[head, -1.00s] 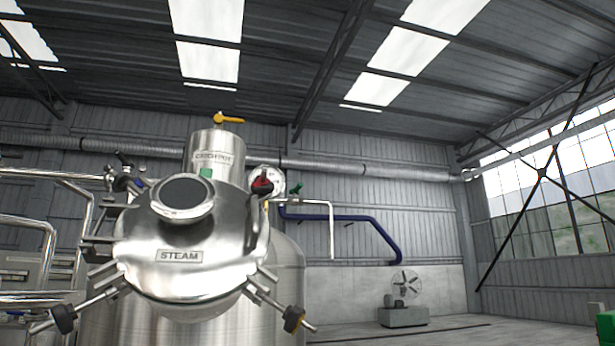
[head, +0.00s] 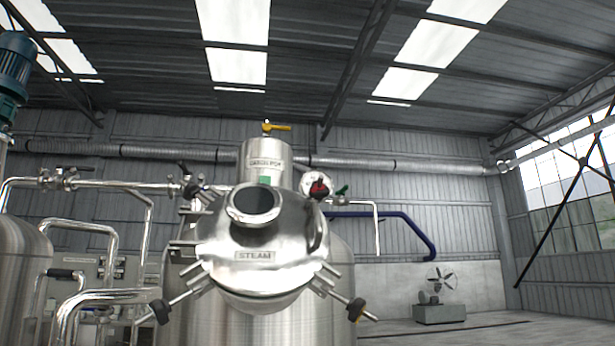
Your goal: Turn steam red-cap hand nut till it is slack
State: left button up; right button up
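The tank with the STEAM label (head: 254,255) stands in the middle of the head view, its round steel lid (head: 290,240) tilted towards me. A red cap (head: 318,187) shows behind the lid's upper right edge, in front of a round white gauge; it looks like a hand nut, but its stud is hidden. Two dark hand nuts sit on rods swung outward below the lid, one at the lower left (head: 160,312) and one at the lower right (head: 357,310). The right one shows some yellow. Neither of my grippers is in view.
A pot with a yellow-handled valve (head: 268,160) rises behind the lid. Steel pipes (head: 100,185) and another tank (head: 22,270) stand at the left, with a blue motor (head: 14,70) above. A fan (head: 440,300) stands by the back wall. Floor at the right looks clear.

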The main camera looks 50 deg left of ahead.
aim_at(314, 192)
jog(key=k, duration=0.35)
jog(key=u, duration=1)
